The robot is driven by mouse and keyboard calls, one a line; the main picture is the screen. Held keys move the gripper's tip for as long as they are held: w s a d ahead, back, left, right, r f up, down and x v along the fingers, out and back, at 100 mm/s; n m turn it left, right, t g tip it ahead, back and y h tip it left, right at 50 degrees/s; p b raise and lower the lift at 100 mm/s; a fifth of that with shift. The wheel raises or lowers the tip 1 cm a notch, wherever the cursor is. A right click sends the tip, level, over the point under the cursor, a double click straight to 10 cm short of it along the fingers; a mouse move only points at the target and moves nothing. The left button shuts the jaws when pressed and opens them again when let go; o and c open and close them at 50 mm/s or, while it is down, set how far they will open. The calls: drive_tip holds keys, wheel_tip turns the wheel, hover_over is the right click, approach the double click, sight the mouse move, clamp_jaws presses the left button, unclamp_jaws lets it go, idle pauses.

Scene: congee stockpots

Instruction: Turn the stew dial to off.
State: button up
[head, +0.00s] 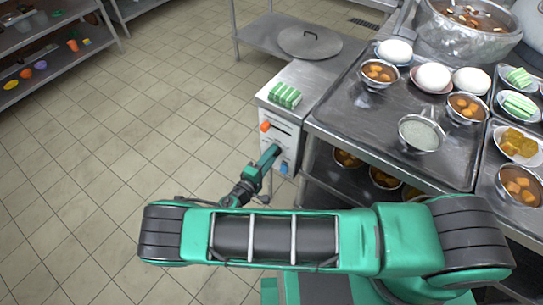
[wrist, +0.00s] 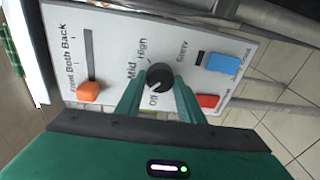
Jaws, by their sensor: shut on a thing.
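The black round dial (wrist: 160,76) sits on a white control panel (wrist: 125,45), with the words Off, Mid and High around it. A small light mark shows on its lower edge, on the side of the word Off; its exact setting is hard to read. My gripper (wrist: 158,88) has a green finger on each side of the dial and is shut on it. In the head view my gripper (head: 274,152) reaches the front panel of the counter unit, and the dial is hidden behind it there.
An orange slider (wrist: 88,91) is left of the dial on the panel. A blue switch (wrist: 223,63) and a red button (wrist: 208,100) are close to the right finger. A bowl-laden counter (head: 345,105) stands right; the tiled floor left is clear.

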drive_tip(key=shift+a+f+n+g, duration=0.1)
drive_tip(key=shift+a+n+g, duration=0.1)
drive_tip(key=shift+n, duration=1.75)
drive_tip(key=shift+a+f+n+g, duration=0.1)
drive_tip(key=shift+n+g, duration=0.1)
drive_tip(key=shift+n, duration=1.75)
drive_tip(key=shift+h, duration=0.3)
drive_tip(key=o, duration=1.1)
drive_tip(key=shift+d, duration=0.1)
drive_tip(key=shift+c, duration=0.2)
drive_tip(key=shift+r, duration=0.1)
drive_tip(key=v, duration=1)
drive_tip(key=shift+s+a, duration=0.25)
drive_tip(key=shift+s, duration=0.05)
